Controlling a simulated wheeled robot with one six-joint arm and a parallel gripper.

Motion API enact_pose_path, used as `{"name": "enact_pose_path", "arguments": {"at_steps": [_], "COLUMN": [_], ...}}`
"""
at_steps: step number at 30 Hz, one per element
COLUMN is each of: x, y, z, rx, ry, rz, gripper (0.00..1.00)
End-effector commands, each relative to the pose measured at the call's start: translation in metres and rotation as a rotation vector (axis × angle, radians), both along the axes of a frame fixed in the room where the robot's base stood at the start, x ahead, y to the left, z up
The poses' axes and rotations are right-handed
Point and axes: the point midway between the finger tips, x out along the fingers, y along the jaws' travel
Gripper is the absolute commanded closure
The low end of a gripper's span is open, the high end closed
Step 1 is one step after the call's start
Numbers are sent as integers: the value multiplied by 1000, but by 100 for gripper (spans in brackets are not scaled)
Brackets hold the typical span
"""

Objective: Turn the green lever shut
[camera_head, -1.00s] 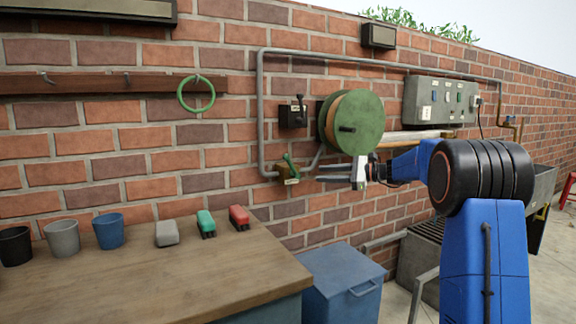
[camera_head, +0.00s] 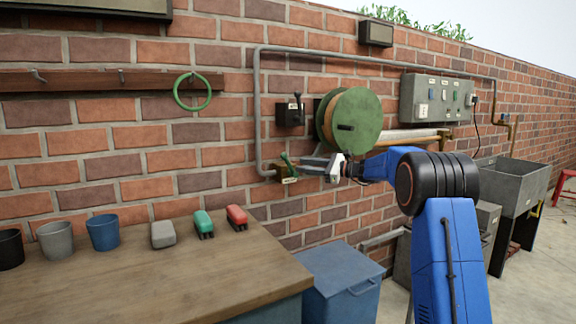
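The green lever (camera_head: 286,160) sits on a small brass-coloured valve (camera_head: 287,174) at the lower left end of the grey wall pipe. It is tilted, its top leaning up and to the left. My gripper (camera_head: 300,165) points left at the lever from its right side. Its two fingers look apart, with the tips close to the lever and valve. I cannot tell whether they touch the lever. The lower part of the lever is partly hidden near the fingertips.
A green hose reel (camera_head: 357,118) hangs just above my gripper. A black switch (camera_head: 290,112) is on the wall above the lever. A grey sink (camera_head: 515,185) stands at right.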

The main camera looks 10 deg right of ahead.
Motion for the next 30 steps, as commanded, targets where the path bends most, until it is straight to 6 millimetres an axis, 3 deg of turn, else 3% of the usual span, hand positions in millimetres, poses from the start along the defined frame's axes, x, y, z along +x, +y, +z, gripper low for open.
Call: {"name": "enact_pose_path", "arguments": {"at_steps": [3, 12, 26, 27, 30], "x": [12, 36, 43, 43, 43], "y": [20, 54, 64, 64, 64], "z": [1, 0, 0, 0, 0], "rx": [0, 0, 0, 0, 0], "ry": [-1, 0, 0, 0, 0], "rz": [3, 0, 0, 0, 0], "gripper": [68, 68, 68, 70, 94]}}
